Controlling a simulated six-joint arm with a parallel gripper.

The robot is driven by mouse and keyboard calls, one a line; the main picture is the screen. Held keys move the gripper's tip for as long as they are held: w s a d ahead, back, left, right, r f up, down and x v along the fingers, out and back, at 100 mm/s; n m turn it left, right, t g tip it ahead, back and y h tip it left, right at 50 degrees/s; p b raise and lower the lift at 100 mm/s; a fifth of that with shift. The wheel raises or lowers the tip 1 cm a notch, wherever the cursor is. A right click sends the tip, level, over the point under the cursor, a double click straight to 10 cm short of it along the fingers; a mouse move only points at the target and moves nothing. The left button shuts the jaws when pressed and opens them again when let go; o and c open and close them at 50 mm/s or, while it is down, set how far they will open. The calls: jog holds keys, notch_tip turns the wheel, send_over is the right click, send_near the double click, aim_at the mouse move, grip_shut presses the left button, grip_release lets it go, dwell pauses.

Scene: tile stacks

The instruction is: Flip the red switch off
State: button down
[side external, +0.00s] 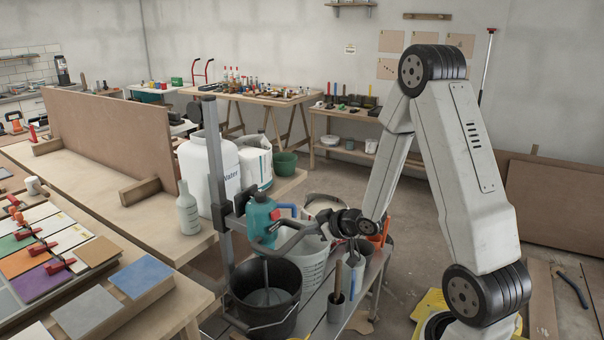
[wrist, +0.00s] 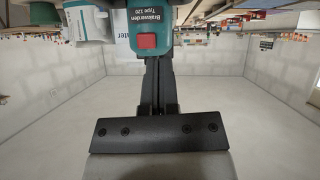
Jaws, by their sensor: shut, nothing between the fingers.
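The red switch (wrist: 146,41) is a small square rocker on the teal mixer housing (wrist: 146,14), under white lettering, at the top of the wrist view. Whether it is on or off I cannot tell. In the side view the teal mixer (side external: 262,222) hangs on a grey upright stand with its shaft down in a black bucket (side external: 264,318). My gripper (wrist: 153,58) is shut and empty, its fingertips pointing at the housing close by the switch. Contact cannot be told. In the side view my gripper (side external: 335,226) is right of the mixer, its tips hard to make out.
A dark handle (side external: 290,243) sticks out from the mixer toward my gripper. A white bucket (side external: 313,262) and a tool pot (side external: 336,307) crowd the bench below. A large white water container (side external: 207,170) stands behind the mixer. The floor further back is open.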

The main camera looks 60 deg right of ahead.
aim_at(278, 217)
jog(key=shift+s+d+r+t+y, duration=0.15)
jog(key=shift+s+d+t, duration=0.2)
jog(key=shift+d+t, duration=0.25)
jog(key=shift+s+d+f+t+y, duration=0.1)
jog(key=shift+s+d+t+y, duration=0.1)
jog(key=shift+s+d+t, duration=0.35)
jog(key=shift+s+d+r+t+y, duration=0.1)
jog(key=shift+s+d+t+y, duration=0.1)
jog(key=shift+d+t, duration=0.5)
jog(key=shift+w+d, duration=0.15)
jog(key=x, duration=1.3)
jog(key=shift+w+f, duration=0.25)
jog(key=shift+w, duration=0.1)
